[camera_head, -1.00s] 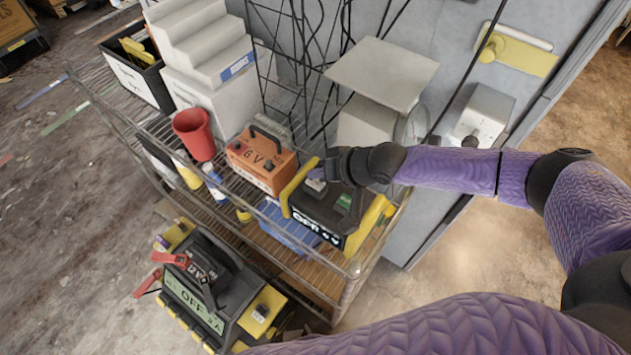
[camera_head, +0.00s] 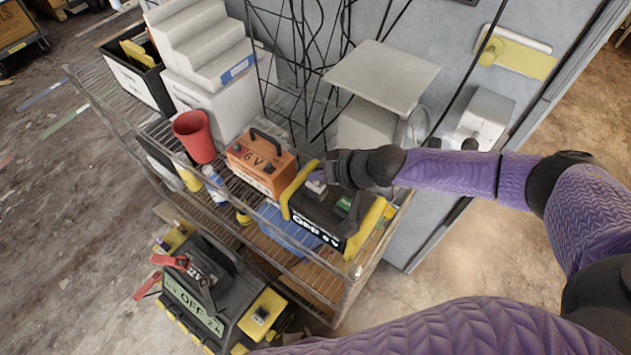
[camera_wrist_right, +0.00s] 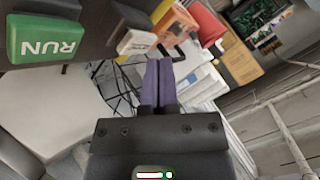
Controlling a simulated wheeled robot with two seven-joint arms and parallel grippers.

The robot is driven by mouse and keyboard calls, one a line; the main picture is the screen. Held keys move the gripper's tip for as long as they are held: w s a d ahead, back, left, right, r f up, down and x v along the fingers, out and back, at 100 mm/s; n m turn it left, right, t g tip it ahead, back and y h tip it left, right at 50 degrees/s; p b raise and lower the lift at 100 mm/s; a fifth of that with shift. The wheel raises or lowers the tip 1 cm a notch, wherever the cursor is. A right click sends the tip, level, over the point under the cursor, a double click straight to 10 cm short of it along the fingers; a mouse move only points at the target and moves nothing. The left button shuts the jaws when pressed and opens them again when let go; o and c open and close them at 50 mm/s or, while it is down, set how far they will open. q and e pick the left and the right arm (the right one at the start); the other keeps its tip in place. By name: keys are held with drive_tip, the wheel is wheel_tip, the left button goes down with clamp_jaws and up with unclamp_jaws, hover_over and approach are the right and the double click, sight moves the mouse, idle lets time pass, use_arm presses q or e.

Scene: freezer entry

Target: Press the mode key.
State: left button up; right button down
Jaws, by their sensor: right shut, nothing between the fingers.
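A black charger (camera_head: 320,211) with yellow end handles stands on the wire rack's top shelf. Its front display (camera_head: 318,228) reads OFF and what looks like 6V. On its top are a pale key (camera_head: 316,187) and a green key (camera_head: 344,203). In the right wrist view the green key (camera_wrist_right: 42,40) reads RUN; the pale key (camera_wrist_right: 137,42) has small lettering I cannot read. My right gripper (camera_head: 318,177) is shut and empty over the charger's top. Its purple fingertips (camera_wrist_right: 158,62) are right by the pale key; contact cannot be told. My left gripper is out of view.
An orange 6V battery (camera_head: 261,163) and a red cup (camera_head: 195,136) stand left of the charger on the rack. A grey box (camera_head: 380,76) is behind my right wrist.

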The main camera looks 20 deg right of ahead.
sight(319, 187)
idle(0.8)
drive_tip(key=shift+f+b, duration=0.3)
drive_tip(key=shift+f, duration=0.15)
drive_tip(key=shift+f+b, duration=0.35)
drive_tip(key=shift+f, duration=0.1)
idle(0.4)
drive_tip(key=shift+r, duration=0.1)
drive_tip(key=shift+r+p, duration=0.8)
drive_tip(key=shift+p, duration=0.1)
wheel_tip(319, 187, up, 5)
drive_tip(key=p, duration=0.5)
drive_tip(key=shift+r, duration=0.1)
